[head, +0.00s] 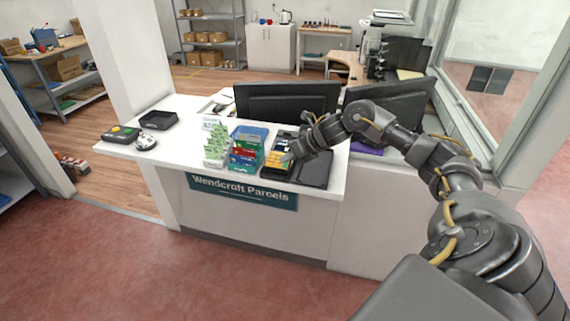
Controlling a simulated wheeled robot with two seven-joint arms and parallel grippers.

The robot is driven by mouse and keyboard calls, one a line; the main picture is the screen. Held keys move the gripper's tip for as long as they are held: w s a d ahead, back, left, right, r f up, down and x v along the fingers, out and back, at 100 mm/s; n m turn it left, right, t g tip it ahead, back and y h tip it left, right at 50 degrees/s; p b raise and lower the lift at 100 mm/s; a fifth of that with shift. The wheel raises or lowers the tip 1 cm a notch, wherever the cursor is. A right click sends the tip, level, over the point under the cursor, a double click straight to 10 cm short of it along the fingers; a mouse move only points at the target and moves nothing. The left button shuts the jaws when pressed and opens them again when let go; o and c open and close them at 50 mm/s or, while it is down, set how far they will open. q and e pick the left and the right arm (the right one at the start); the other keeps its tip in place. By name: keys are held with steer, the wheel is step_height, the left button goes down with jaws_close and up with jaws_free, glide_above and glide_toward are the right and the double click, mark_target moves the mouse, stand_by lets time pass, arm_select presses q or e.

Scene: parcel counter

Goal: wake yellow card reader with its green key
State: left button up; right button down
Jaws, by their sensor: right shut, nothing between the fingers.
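The yellow card reader (275,161) lies at the front of the white counter, beside the card rack and next to a dark flat tray. Only part of it shows, as my right gripper and wrist cover its far and right side. My right gripper (289,156) is shut and empty, its tips pointing down at the reader. I cannot tell whether the tips touch it. The green key is too small or hidden to make out. My left gripper is not in view.
A rack of coloured boxes (245,150) and a stand of green-and-white leaflets (215,148) stand left of the reader. A dark tray (311,171) lies to its right. Monitors (287,101) stand behind. A dark box with coloured buttons (122,133) sits far left.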

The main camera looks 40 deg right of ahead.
steer(key=r+p, duration=0.2)
steer(key=r, duration=0.1)
steer(key=a+r+p, duration=0.1)
steer(key=shift+s+r+p, duration=0.3)
steer(key=shift+s+r, duration=0.1)
stand_by(0.6)
